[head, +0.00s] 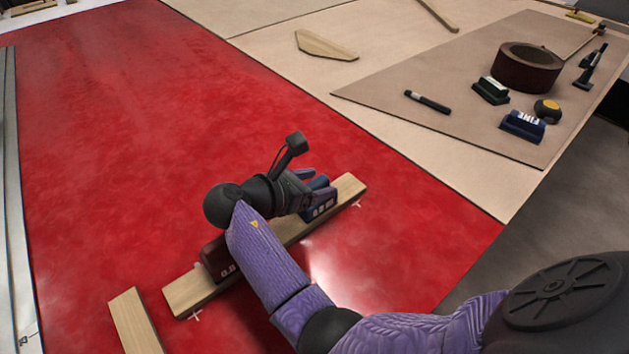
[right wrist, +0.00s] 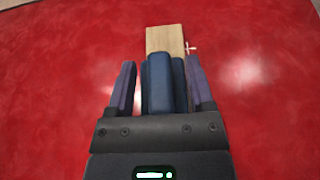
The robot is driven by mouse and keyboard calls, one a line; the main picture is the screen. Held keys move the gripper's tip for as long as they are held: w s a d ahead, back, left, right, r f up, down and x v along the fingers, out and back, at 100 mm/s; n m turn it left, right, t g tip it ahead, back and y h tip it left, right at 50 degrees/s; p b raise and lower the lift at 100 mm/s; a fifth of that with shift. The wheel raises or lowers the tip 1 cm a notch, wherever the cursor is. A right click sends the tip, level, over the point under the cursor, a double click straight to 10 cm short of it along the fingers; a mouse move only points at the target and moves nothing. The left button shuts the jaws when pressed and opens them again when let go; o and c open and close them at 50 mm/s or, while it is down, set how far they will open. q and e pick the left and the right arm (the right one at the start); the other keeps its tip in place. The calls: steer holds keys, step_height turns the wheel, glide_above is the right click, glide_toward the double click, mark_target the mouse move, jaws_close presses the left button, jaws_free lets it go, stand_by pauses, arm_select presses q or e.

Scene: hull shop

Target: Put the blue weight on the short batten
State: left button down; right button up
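The blue weight (right wrist: 159,84) sits on the far part of a pale wooden batten (head: 350,187), which lies on the red surface. My right gripper (head: 318,190) is at the weight, its fingers on either side of it. In the right wrist view the fingers stand apart, with a narrow gap visible at the left side of the weight, so the gripper looks open around it. A second wooden batten (head: 136,322) lies at the lower left, cut off by the picture edge. Which batten is the short one cannot be told. My left gripper is not in view.
A dark red weight (head: 216,257) sits on the near part of the same batten, partly behind my right arm. A tan board (head: 430,75) at right holds a tape roll (head: 527,68), a green block (head: 491,91), a blue block (head: 522,124) and a marker (head: 428,102). The upper red surface is clear.

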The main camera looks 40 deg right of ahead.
steer(key=shift+a+r, duration=0.15)
steer(key=shift+r, duration=0.1)
steer(key=p+v, duration=0.2)
steer(key=v, duration=0.4)
steer(key=shift+a+r+p, duration=0.2)
steer(key=shift+a+p, duration=0.05)
steer(key=shift+p, duration=0.05)
steer(key=shift+s+a, duration=0.1)
steer(key=shift+a, duration=0.15)
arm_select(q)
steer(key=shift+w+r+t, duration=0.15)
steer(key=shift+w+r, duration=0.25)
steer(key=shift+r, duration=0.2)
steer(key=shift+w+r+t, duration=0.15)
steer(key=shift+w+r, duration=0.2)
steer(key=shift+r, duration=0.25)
